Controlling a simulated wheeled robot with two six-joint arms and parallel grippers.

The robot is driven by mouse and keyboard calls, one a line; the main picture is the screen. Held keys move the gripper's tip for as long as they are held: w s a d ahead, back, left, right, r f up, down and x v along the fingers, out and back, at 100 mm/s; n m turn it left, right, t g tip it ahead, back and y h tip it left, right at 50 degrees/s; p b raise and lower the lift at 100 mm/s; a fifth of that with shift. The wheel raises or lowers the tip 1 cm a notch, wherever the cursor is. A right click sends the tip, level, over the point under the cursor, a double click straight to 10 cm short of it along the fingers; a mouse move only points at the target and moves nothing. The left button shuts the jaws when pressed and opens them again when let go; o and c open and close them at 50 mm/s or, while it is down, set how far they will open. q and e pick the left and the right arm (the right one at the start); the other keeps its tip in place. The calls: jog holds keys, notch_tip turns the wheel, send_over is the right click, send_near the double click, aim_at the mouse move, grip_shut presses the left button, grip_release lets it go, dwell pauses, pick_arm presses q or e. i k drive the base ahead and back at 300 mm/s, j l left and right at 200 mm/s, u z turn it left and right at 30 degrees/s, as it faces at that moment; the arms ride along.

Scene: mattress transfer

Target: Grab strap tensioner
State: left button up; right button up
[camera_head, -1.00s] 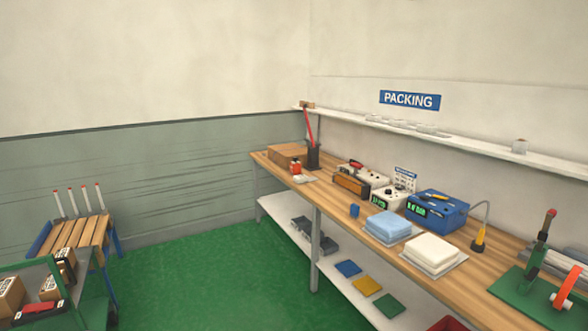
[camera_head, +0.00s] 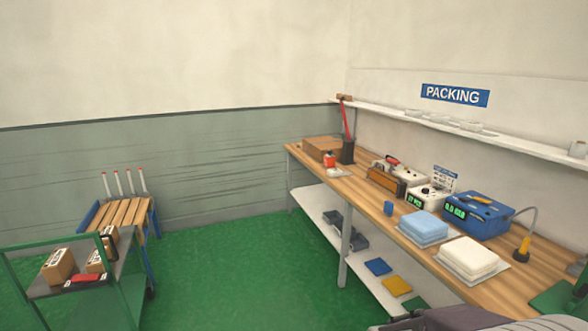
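I cannot tell for sure which thing is the strap tensioner. A long red-handled tool (camera_head: 347,119) stands upright in a dark holder (camera_head: 348,152) at the far end of the packing bench. A small red item (camera_head: 86,280) lies on the green cart at the left. A green base (camera_head: 562,295) is cut off at the right edge of the picture. Neither gripper is in view. Grey links, likely my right arm, show at the bottom right.
The wooden bench (camera_head: 325,177) runs along the right wall, with a cardboard box (camera_head: 322,148), blue device (camera_head: 476,215), blue stack (camera_head: 423,226) and white stack (camera_head: 468,257). The green cart (camera_head: 133,282) carries boxes. A slatted wooden stand (camera_head: 125,213) is behind it. Green floor between is clear.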

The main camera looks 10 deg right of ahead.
aim_at(329, 160)
jog(key=i, duration=3.55)
jog(key=i+z, duration=0.15)
jog(key=i, duration=0.55)
jog(key=i+j, duration=0.15)
jog(key=i, duration=0.5)
jog(key=i+l, duration=0.1)
jog(key=l, duration=0.25)
jog(key=i+l+z, duration=0.1)
jog(key=l, duration=0.25)
